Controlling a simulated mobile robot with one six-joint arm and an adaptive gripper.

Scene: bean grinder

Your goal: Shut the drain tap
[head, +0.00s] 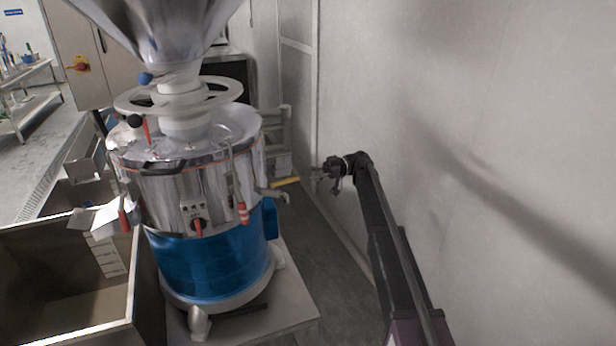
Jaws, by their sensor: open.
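The bean grinder (200,200) is a steel drum with a blue lower band. The drain tap (276,193) sticks out from its right side as a short grey spout with a downturned end. Its yellow lever (286,182) lies nearly level just above the spout and points right, roughly along it. My gripper (320,173) is open and empty, a little right of the lever's end and slightly higher in the picture. It looks apart from the lever; the depth between them is hard to judge. The small finger details are dark and unclear.
A pale wall (480,150) stands close along the right of my arm. The grinder rests on a low grey platform (295,310). A large steel bin (70,270) is at left. A red-and-white handle (242,213) hangs left of the tap. Dark floor (325,245) lies clear below the gripper.

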